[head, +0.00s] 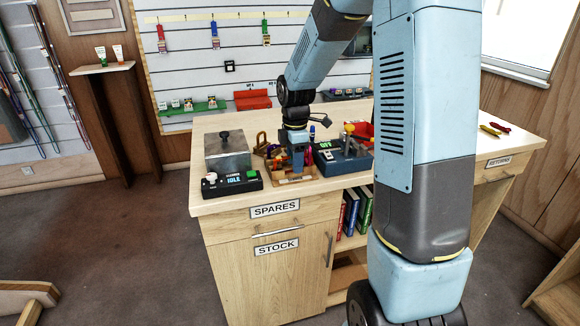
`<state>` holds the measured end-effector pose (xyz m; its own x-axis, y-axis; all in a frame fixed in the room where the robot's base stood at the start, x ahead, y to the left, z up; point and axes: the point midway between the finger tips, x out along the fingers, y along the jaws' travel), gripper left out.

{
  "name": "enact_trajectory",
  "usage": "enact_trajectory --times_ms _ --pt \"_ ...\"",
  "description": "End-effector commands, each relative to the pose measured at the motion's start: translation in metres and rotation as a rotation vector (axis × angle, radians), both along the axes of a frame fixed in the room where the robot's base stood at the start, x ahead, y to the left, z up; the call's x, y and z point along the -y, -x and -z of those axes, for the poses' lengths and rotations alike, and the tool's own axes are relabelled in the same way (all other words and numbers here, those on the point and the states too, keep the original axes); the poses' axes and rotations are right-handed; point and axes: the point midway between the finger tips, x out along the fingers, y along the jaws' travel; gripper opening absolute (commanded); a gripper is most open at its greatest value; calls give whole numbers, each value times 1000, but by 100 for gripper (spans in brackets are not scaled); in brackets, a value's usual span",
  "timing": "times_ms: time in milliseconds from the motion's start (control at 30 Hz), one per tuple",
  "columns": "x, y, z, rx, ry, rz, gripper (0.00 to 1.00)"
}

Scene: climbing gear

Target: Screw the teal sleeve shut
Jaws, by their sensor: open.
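My gripper (297,168) points down over a shallow wooden tray (290,181) of small coloured gear on the counter. It is open, by what little shows of the fingers at this size. I cannot make out the teal sleeve; the arm's end covers part of the tray, and the pieces around it are too small to tell apart. A brass-coloured ring-shaped piece (262,141) stands at the tray's back left.
Left of the tray are a grey metal box with a knob (228,155) and a black panel (232,183) reading "IDLE". Close on the right is a dark blue device (340,160) with a green display. The counter's (440,158) right part is mostly clear.

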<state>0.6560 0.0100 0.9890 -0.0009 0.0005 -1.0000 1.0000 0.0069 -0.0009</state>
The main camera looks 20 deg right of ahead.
Motion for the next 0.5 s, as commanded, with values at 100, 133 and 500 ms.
enact_trajectory --times_ms 100,133,500 --pt "0 2 0 0 0 0 47" --pt "0 2 0 0 0 0 47" --pt "0 4 -2 0 0 0 47"
